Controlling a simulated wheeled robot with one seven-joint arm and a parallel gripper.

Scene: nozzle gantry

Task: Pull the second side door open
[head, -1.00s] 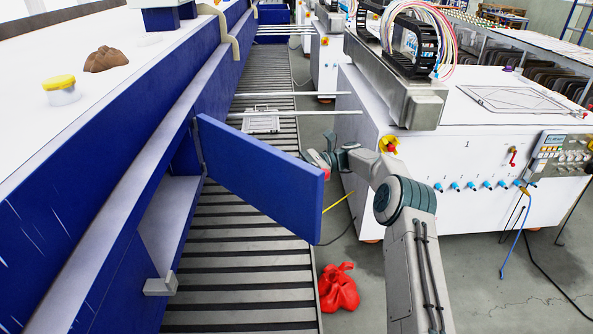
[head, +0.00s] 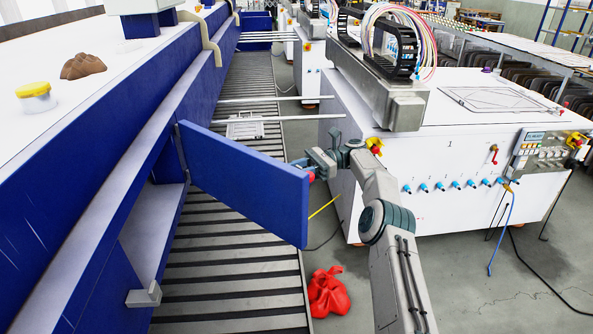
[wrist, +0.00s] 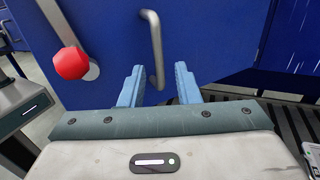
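A blue side door (head: 250,185) stands swung out from the long blue machine, over the slatted floor strip. It also fills much of the wrist view (wrist: 110,25). A silver bar handle (wrist: 153,40) and a red knob (wrist: 72,63) on a silver base are on its face. My gripper (head: 312,168) is at the far side of the door near its free edge, partly hidden by it in the head view. In the wrist view my gripper (wrist: 160,72) is open, with the handle's near end showing between its two fingers and gaps on both sides.
An open compartment (head: 150,230) with a grey bracket (head: 144,296) lies left of the door. A red crumpled object (head: 328,293) lies on the floor near the strip. A white machine (head: 450,160) stands close on the right of my arm. Rails (head: 265,119) cross behind the door.

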